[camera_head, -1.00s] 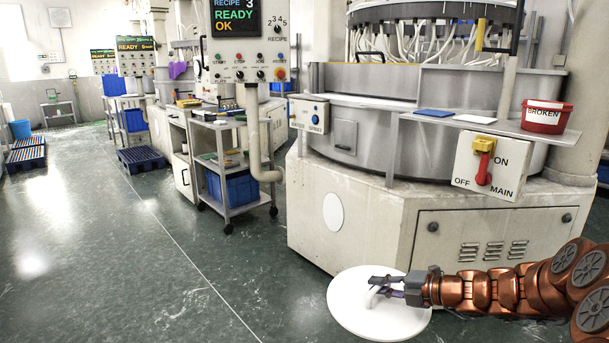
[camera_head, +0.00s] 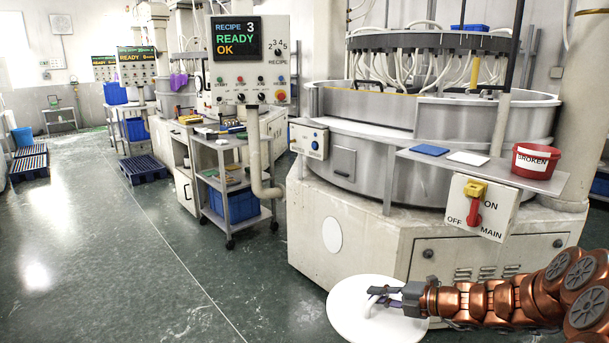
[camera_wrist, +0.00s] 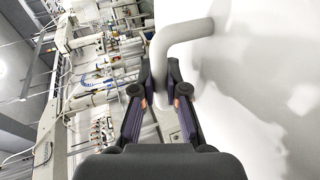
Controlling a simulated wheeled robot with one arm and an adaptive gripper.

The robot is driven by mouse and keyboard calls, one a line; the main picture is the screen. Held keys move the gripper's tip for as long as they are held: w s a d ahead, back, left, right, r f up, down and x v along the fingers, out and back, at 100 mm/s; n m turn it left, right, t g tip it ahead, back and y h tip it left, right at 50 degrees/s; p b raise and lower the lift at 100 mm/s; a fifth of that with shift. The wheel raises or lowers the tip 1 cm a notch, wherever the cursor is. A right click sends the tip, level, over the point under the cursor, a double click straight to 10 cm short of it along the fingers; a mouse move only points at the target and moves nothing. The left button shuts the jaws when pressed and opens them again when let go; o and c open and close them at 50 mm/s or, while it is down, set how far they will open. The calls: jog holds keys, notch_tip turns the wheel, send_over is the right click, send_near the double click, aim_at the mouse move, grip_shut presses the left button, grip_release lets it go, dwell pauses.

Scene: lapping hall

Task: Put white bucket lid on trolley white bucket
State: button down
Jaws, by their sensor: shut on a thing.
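The white bucket lid (camera_head: 352,316) is a round white disc with a bent handle (camera_head: 376,299), in the lower middle of the head view. My gripper (camera_head: 382,295) is shut on the lid's handle and holds the lid in front of the lapping machine. In the wrist view the fingers (camera_wrist: 161,100) close around the white handle (camera_wrist: 185,36), and the lid's face (camera_wrist: 255,80) fills the right side. A grey trolley (camera_head: 232,184) stands left of the machine, with items on its shelves. I cannot make out a white bucket on it.
The lapping machine (camera_head: 390,228) stands behind the lid. Its side shelf (camera_head: 480,172) holds a red bucket marked BROKEN (camera_head: 535,160). A blue crate (camera_head: 232,205) is on the trolley's lower shelf.

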jog(key=shift+r+p, duration=5.05)
jog(key=shift+p, duration=0.95)
notch_tip(320, 180, up, 14)
jog(key=w+m+t+h, duration=0.2)
jog(key=m+t+h, duration=0.3)
jog(key=m+h, duration=0.2)
jog(key=shift+w+f, duration=0.25)
